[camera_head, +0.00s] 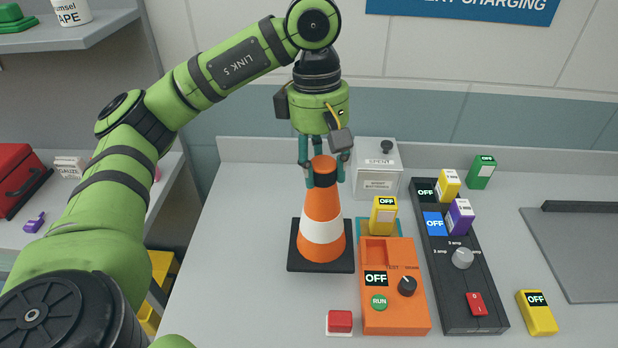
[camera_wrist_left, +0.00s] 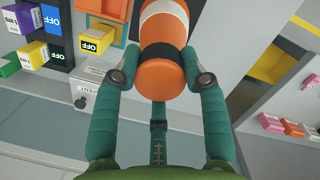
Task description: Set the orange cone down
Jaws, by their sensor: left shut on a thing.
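The orange cone (camera_head: 322,207) has a white band and a square black base. It stands upright on the grey counter (camera_head: 242,300), left of the orange box. In the head view its base appears to rest on the counter; any small gap beneath cannot be told. My left gripper (camera_head: 323,175) comes down from above and is shut around the cone's top, at the dark collar. In the left wrist view the teal fingers (camera_wrist_left: 160,76) close on both sides of the cone (camera_wrist_left: 162,72). My right gripper is not in view.
Right of the cone are an orange charger box (camera_head: 408,318), a black power strip (camera_head: 458,280) and several batteries, one yellow (camera_head: 537,313) at the front right. A white box (camera_head: 377,178) stands behind. A red button (camera_head: 340,321) sits in front. The counter's front left is clear.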

